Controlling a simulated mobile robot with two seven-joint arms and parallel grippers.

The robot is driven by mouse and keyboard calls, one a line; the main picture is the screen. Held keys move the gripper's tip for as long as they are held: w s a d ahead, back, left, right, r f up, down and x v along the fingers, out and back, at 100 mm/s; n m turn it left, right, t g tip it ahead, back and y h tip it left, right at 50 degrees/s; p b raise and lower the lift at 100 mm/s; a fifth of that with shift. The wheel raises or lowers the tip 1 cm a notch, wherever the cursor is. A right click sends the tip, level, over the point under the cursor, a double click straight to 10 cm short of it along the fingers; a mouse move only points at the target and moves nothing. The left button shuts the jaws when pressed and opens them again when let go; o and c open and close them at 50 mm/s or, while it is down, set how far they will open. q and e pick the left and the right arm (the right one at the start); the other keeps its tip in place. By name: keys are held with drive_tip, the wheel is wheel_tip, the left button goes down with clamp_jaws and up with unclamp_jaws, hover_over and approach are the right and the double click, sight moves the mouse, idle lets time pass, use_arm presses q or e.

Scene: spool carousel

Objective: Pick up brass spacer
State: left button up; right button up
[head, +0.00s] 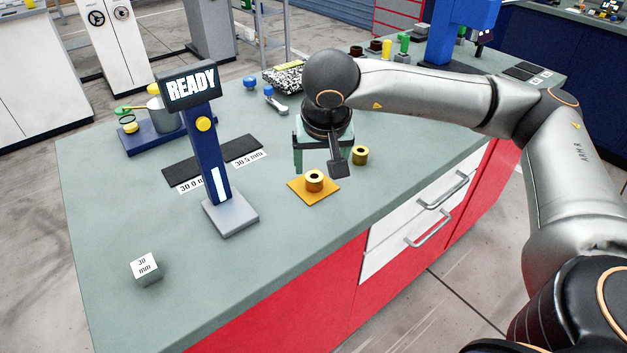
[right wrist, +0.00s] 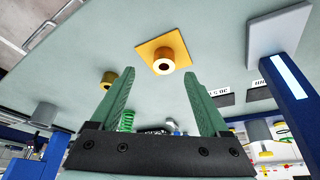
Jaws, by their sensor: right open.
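One brass spacer (head: 314,181), a short ring-shaped cylinder with a dark bore, stands upright on an orange square mat (head: 298,194). A second brass-coloured cylinder (head: 360,155) stands on the bare bench just behind and to the right. My right gripper (head: 319,167) is over the bench close to the mat, with its green fingers apart and nothing between them. In the right wrist view the mat's spacer (right wrist: 163,66) appears between the fingertips, beyond them, and the second cylinder (right wrist: 109,76) shows by the left finger. Contact is not visible. My left gripper is not in view.
A blue stand with a READY sign (head: 193,88) rises left of the mat. Dark pads (head: 205,165) labelled 30.0 and 30.5 mm lie behind it. A 30 mm cube (head: 146,268) sits front left. A blue tray (head: 150,140) is at the left.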

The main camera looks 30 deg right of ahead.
sight(315, 177)
drive_tip(key=shift+w+a+x, duration=0.1)
drive_tip(key=shift+w+x, duration=0.05)
drive_tip(key=shift+x, duration=1.35)
drive_tip(key=shift+w+a+x, duration=0.1)
drive_tip(key=shift+w+x, duration=0.1)
drive_tip(key=shift+x, duration=1.3)
clamp_jaws()
drive_tip(key=shift+r, duration=0.1)
